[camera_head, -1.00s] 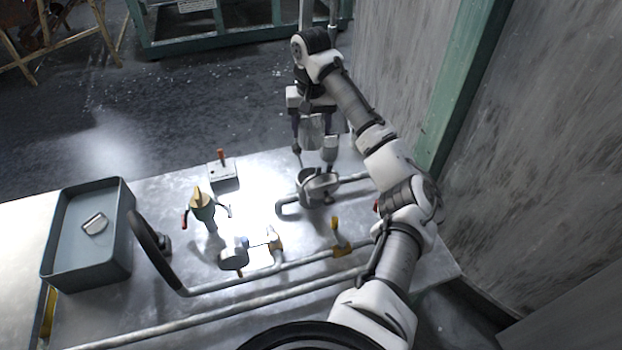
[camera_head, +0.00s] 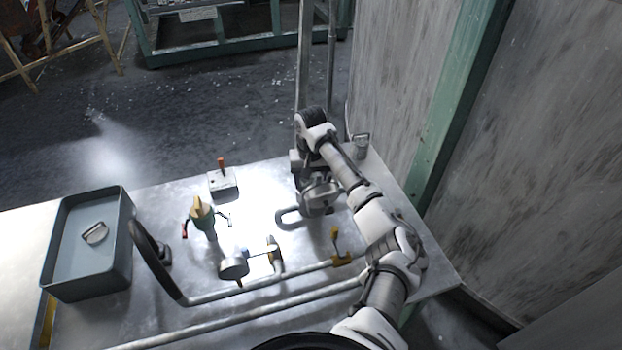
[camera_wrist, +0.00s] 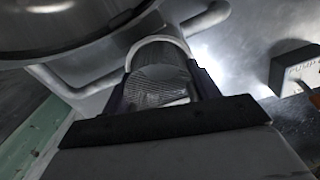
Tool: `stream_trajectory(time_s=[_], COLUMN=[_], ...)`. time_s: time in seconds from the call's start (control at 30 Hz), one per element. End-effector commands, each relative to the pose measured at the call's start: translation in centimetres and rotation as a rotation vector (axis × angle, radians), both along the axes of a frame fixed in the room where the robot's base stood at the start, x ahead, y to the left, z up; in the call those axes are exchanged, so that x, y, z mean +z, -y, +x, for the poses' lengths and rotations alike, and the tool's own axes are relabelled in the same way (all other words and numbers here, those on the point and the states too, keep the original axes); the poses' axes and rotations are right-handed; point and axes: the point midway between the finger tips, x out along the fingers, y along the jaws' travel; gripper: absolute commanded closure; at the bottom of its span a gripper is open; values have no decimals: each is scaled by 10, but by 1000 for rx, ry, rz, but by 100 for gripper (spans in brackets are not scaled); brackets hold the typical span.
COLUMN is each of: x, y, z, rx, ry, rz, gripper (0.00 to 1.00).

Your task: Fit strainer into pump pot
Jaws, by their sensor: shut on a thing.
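The pump pot (camera_head: 318,197) is a round metal vessel on the right part of the metal bench, partly hidden by my arm in the head view. Its large curved rim fills the upper left of the wrist view (camera_wrist: 50,40). The strainer (camera_wrist: 163,88) is a grey mesh cylinder with a pale rim. My gripper (camera_wrist: 163,70) is shut on it, one dark finger on each side. In the head view my wrist is low over the back of the pot and hides the strainer. I cannot tell whether the strainer touches the pot.
A small metal cup-like thing (camera_head: 361,147) stands at the bench's back right corner. A control box (camera_head: 223,184) with an orange-red lever stands left of the pot. Pipes with a yellow valve handle (camera_head: 337,244) run in front. A grey tray (camera_head: 118,265) stands at far left.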

Motion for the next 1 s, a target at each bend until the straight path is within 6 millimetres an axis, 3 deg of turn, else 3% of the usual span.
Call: stream_trajectory(time_s=[0.67,0.7,0.83,1.0], x=[-15,-16,-18,-19], y=[0,0,0,-2], z=[-1,-1,-2,-2], rx=[-2,-2,-1,0], ry=[-4,-6,-9,-9], rz=[-2,-3,-3,-1], gripper=[65,36,19,18])
